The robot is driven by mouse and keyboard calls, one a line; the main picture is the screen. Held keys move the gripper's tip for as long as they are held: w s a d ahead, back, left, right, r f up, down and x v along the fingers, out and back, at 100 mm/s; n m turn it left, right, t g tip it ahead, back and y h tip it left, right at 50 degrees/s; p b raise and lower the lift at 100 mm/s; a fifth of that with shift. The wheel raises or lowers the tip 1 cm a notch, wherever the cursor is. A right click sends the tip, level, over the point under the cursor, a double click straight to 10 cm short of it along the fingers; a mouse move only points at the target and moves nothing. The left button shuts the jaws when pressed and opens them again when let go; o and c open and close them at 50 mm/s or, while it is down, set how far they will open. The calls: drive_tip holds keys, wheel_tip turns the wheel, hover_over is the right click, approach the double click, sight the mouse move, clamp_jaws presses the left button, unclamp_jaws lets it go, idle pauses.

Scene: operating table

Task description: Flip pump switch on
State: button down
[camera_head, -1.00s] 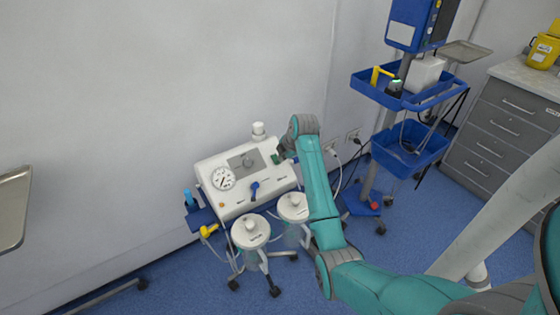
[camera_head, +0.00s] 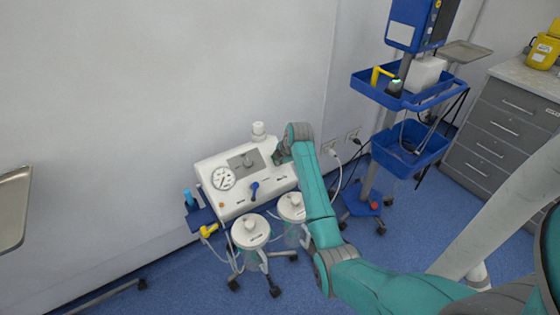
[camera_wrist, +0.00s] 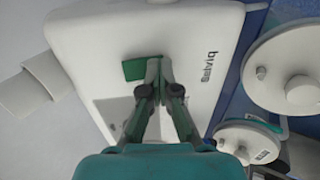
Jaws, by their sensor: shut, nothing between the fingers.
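The white pump unit (camera_head: 235,203) stands on a wheeled stand against the wall, with a round gauge (camera_head: 223,179) and a blue lever on its front. A green switch (camera_wrist: 133,69) sits on this panel. My gripper (camera_wrist: 159,66) is shut and empty, its fingertips right beside the switch's right edge. I cannot tell whether they touch it. In the head view my gripper (camera_head: 279,157) is at the pump's right end, where my arm partly hides it and the switch.
Two white-lidded jars (camera_head: 250,230) hang in front of the pump. A blue-basket equipment stand (camera_head: 408,150) and a grey drawer cabinet (camera_head: 515,115) stand to the right. A metal tray (camera_head: 13,208) is at the left edge.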

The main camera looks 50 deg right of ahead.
drive_tip(key=shift+r, duration=0.75)
